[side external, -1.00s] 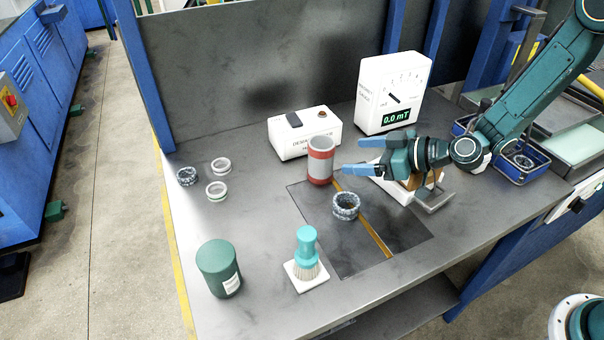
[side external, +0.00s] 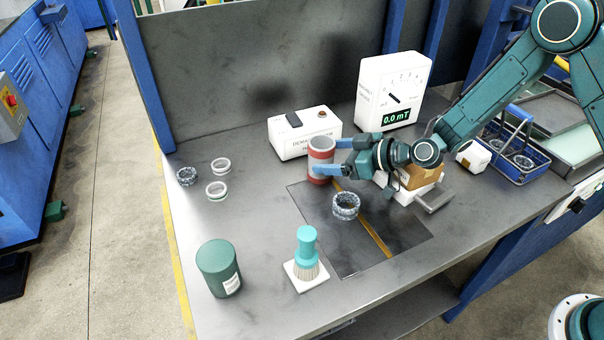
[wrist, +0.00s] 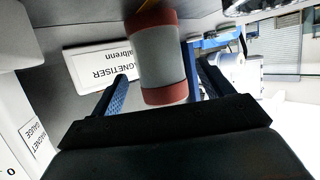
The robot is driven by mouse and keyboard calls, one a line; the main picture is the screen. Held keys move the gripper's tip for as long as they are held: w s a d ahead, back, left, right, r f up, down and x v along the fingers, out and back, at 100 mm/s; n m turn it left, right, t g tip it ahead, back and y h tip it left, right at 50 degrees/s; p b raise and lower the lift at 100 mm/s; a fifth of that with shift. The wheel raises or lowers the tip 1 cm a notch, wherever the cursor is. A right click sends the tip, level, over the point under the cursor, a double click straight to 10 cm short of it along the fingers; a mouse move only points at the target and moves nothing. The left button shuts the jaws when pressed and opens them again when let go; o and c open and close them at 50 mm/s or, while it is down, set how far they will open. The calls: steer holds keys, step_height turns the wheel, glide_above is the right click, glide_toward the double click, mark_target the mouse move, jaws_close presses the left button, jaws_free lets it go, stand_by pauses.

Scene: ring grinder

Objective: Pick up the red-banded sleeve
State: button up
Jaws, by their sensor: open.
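The red-banded sleeve (side external: 321,160) stands upright on the bench, a grey cylinder with a red band at top and bottom. My gripper (side external: 333,157) is open, its two blue fingers level and reaching toward the sleeve from the right. In the side view the near finger overlaps the sleeve's lower part and the far finger is at its right behind it. In the wrist view the sleeve (wrist: 159,58) shows between the two fingers (wrist: 155,85), ahead of the palm. Whether either finger touches it cannot be told.
The white demagnetiser box (side external: 304,134) stands close behind the sleeve, and the gauge (side external: 394,92) behind right. A dark speckled ring (side external: 346,206) lies in front. A teal brush (side external: 307,255), a green canister (side external: 219,268) and several rings at left stand clear.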

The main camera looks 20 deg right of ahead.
mark_target(332, 156)
steer(key=shift+x, duration=1.7)
steer(key=c, duration=1.1)
